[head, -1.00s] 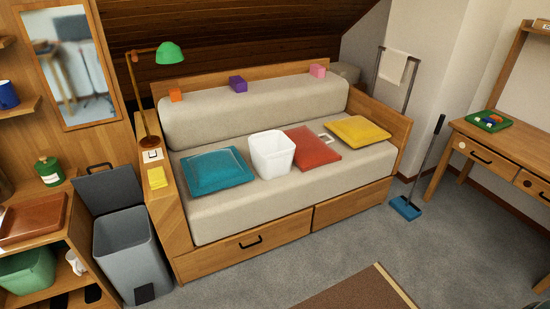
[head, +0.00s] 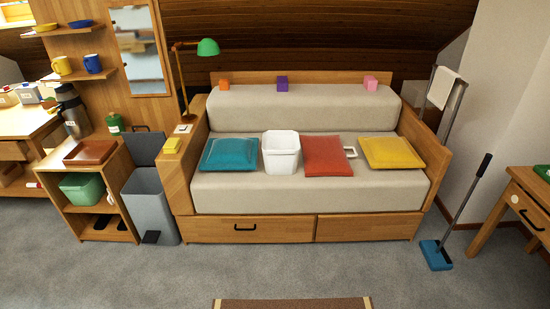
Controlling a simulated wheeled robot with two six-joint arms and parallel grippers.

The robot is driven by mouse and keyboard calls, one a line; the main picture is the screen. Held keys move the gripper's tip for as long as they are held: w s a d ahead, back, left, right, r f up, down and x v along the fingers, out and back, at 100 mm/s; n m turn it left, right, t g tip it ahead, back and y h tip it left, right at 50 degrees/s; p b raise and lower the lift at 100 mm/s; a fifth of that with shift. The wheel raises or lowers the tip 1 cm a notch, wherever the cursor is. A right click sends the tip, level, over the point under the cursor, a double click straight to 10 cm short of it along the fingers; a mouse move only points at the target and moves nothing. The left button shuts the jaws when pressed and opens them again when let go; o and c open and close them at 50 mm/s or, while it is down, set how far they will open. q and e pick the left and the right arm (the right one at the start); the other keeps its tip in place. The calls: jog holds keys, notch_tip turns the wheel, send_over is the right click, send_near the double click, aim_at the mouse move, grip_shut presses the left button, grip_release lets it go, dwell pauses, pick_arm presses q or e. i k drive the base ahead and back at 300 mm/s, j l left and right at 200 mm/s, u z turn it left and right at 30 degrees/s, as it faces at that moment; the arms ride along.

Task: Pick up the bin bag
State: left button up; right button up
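I cannot clearly make out a bin bag. A grey bin (head: 150,203) stands on the floor left of the sofa, with its dark lid (head: 143,148) raised behind it; its inside is too small to tell whether it holds a bag. A white open-topped container (head: 281,162) sits on the sofa seat between a teal cushion (head: 228,154) and a red cushion (head: 325,156). Neither of my grippers is in view.
The sofa (head: 300,195) has wooden sides and drawers below. A small shelf unit (head: 105,218) stands left of the bin. A long-handled blue dustpan (head: 436,255) stands right of the sofa. A rug (head: 290,304) lies in front. The grey carpet between is clear.

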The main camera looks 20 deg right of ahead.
aim_at(281, 153)
jog(key=i+l+u, duration=0.25)
jog(key=l, duration=0.4)
jog(key=l+u, duration=0.25)
jog(key=l, duration=0.4)
jog(key=i+l+u, duration=0.2)
jog(key=l, duration=0.5)
jog(key=k, duration=0.1)
